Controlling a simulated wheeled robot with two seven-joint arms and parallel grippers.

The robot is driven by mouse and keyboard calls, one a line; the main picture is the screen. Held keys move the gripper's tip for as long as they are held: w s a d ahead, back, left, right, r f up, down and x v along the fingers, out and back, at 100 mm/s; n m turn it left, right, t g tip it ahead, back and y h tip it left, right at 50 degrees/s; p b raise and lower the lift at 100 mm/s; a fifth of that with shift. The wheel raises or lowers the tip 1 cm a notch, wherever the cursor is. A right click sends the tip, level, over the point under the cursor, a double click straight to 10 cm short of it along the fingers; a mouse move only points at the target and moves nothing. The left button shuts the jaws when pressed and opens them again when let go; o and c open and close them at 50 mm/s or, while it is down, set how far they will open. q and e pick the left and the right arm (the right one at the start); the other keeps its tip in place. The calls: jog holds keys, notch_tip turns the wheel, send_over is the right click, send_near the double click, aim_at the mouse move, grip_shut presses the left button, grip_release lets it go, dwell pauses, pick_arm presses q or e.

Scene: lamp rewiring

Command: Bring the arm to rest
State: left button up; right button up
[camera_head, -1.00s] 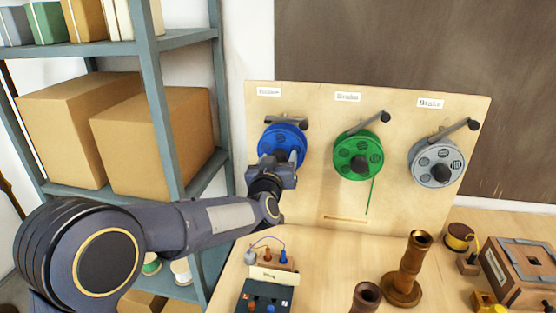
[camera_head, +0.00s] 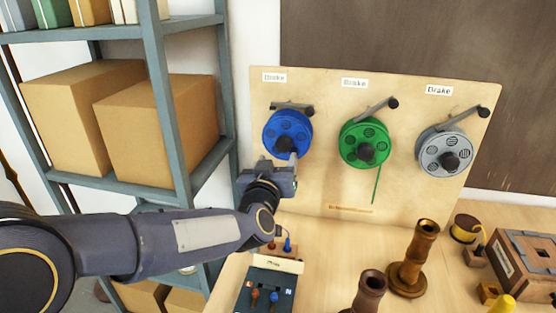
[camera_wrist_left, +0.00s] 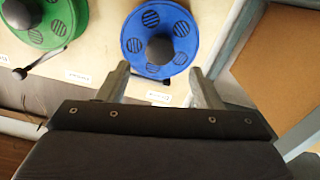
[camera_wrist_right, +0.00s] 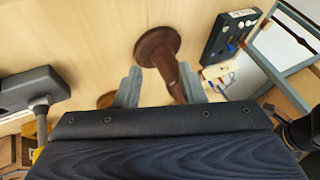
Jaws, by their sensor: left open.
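My left gripper (camera_head: 287,162) is open and empty just below the blue reel (camera_head: 287,127), in front of the board. In the left wrist view its two fingers (camera_wrist_left: 160,75) are spread apart, with the blue reel (camera_wrist_left: 160,38) beyond the tips. My left arm (camera_head: 180,240) reaches in from the left at the bottom of the head view. My right gripper is out of the head view. In the right wrist view its fingers (camera_wrist_right: 160,80) stand apart, with a dark wooden stand (camera_wrist_right: 158,45) seen between and beyond them.
A green reel (camera_head: 365,142) and a grey reel (camera_head: 445,150) hang on the board (camera_head: 330,185). A shelf with cardboard boxes (camera_head: 165,130) stands at left. A brown wooden stand (camera_head: 408,270), a dark switch box (camera_head: 265,290) and a wooden box (camera_head: 525,262) occupy the bench.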

pick_arm(q)
jog(key=s+a+f+g+h, duration=0.1)
jog(key=s+a+f+g, duration=0.15)
jog(key=s+a, duration=0.35)
jog(key=s+a+f+g+h, duration=0.1)
jog(key=s+a+f+g, duration=0.15)
jog(key=s+a, duration=0.45)
jog(key=s+a+f+g, duration=0.2)
jog(key=s+f, duration=0.1)
jog(key=s, duration=0.4)
jog(key=s+a+f+n+g+y, duration=0.1)
jog(key=s+a+f+g, duration=0.1)
jog(key=s, duration=0.5)
jog(key=s+a+f+g, duration=0.2)
jog(key=s+f+g, duration=0.1)
jog(key=s+f, duration=0.2)
jog(key=s, duration=0.2)
jog(key=shift+s+n+y, duration=0.3)
jog(key=shift+s, duration=0.1)
pick_arm(e)
jog(key=shift+c, duration=0.3)
